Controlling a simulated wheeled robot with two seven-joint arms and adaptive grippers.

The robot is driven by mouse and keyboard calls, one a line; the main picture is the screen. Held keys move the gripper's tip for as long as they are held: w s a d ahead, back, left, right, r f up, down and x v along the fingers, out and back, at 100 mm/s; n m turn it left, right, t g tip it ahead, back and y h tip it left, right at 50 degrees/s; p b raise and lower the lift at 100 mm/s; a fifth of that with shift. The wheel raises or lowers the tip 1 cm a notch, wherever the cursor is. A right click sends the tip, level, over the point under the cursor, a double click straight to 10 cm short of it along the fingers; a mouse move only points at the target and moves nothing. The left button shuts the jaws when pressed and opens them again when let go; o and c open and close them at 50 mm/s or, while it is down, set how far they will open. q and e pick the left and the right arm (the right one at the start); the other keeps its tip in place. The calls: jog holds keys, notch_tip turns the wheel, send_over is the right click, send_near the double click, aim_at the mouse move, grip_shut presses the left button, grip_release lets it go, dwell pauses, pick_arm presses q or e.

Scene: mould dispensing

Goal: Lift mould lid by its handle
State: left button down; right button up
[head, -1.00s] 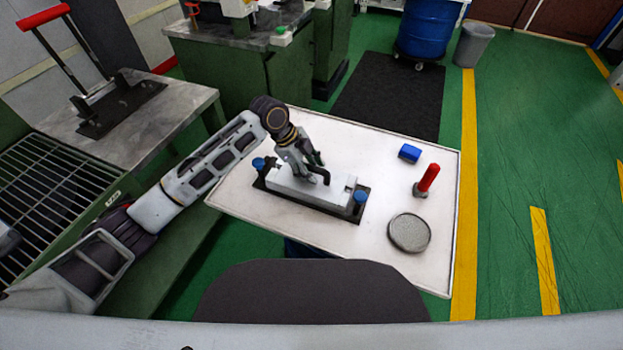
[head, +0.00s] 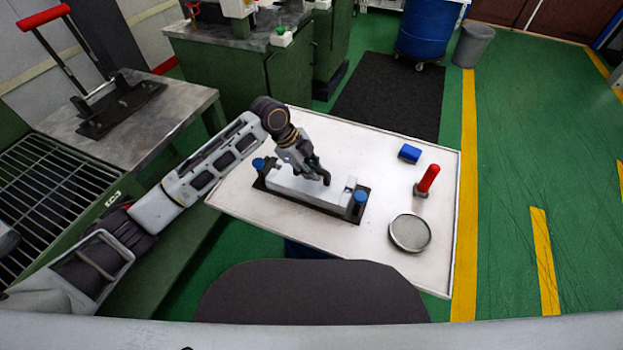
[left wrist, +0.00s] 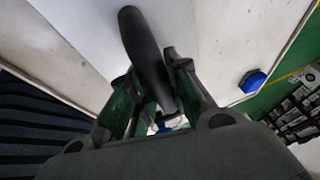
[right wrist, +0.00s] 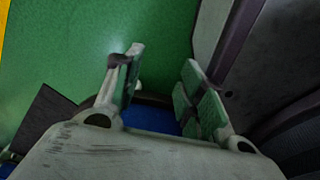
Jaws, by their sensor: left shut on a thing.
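The mould (head: 290,192) is a long light grey block on a dark base plate, with blue knobs at its ends, on the white table. Its lid carries a black curved handle (head: 326,178), which also shows in the left wrist view (left wrist: 145,48). My left gripper (head: 312,170) is above the mould with its fingers shut on the handle; the fingers hide part of it. I see no clear gap under the lid. My right gripper (right wrist: 158,85) shows only in the right wrist view, open and empty over the green floor.
On the right of the white table (head: 340,246) are a blue block (head: 409,153), a red-handled tool (head: 428,180) and a round grey dish (head: 409,233). A grey bench (head: 150,135) with a red-handled press (head: 120,105) stands at the left. The table's right side has free room.

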aim_at(312, 167)
pick_arm(q)
jog(key=shift+r, duration=0.1)
pick_arm(e)
jog(key=shift+w+a+r, duration=0.1)
jog(key=shift+w, duration=0.15)
pick_arm(q)
jog(key=shift+r, duration=0.15)
jog(key=shift+r, duration=0.2)
jog(key=shift+r+p, duration=0.4)
jog(key=shift+r, duration=4.25)
pick_arm(e)
jog(key=shift+s+d, duration=0.5)
jog(key=shift+s, duration=0.35)
jog(key=shift+s+d, duration=0.1)
jog(key=shift+s, duration=0.1)
